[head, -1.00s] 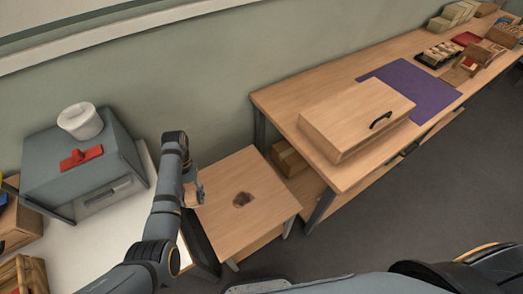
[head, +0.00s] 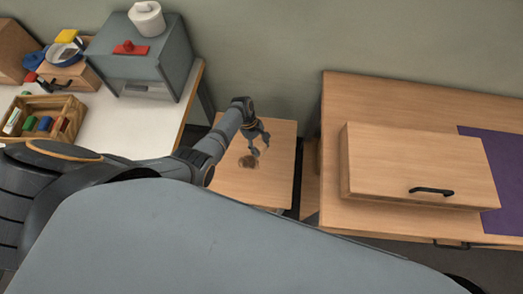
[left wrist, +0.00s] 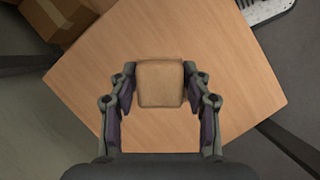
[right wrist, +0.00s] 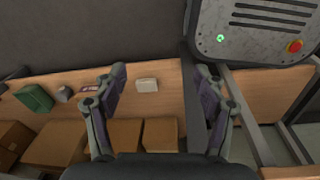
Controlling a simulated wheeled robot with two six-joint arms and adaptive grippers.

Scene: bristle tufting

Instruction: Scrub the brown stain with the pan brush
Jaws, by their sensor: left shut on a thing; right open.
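The brown stain (head: 247,162) is a dark patch on the small wooden table (head: 285,140) in the head view. My left gripper (head: 259,146) is over that table, right by the stain. In the left wrist view, the pan brush (left wrist: 160,84) shows as a tan, squarish block between the fingers, and the gripper is shut on it. Its bristles are hidden, and I cannot tell whether it touches the table. The stain does not show in the left wrist view. My right gripper (right wrist: 160,85) is open and empty in the right wrist view, away from the small table.
A wooden bench (head: 333,105) with a drawer-like wooden box (head: 420,160) stands right of the small table. At left, a white table (head: 110,120) bears a grey machine (head: 160,60) and an open wooden crate (head: 68,112). The right wrist view shows a shelf with a small white box (right wrist: 147,85).

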